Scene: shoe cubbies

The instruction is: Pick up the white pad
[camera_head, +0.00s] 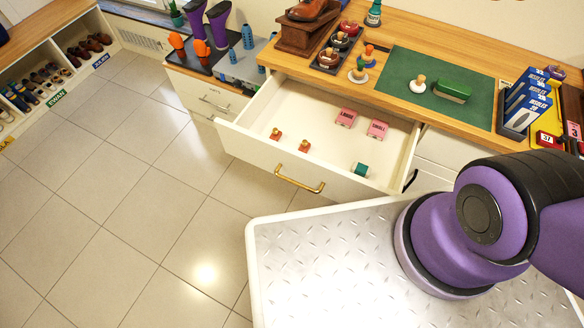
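A round white pad (417,86) with a light wooden knob sits upright on the green mat (402,64) on the wooden counter. The mat lies right of the middle of the counter, in the upper right of the head view. A green block-shaped brush (453,90) lies just right of the white pad. Two other knobbed round pieces stand left of the mat, one with a wooden knob (358,72) and one with an orange top (369,56). My gripper is not in view; only purple and black parts of my arm show at the lower right.
An open white drawer (255,146) juts out below the counter, holding pink boxes (346,117), small orange-brown items and a green roll (360,169). Blue insole boxes (527,100) stand at the right. Shoe cubbies are at far left; tiled floor (140,190) is clear.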

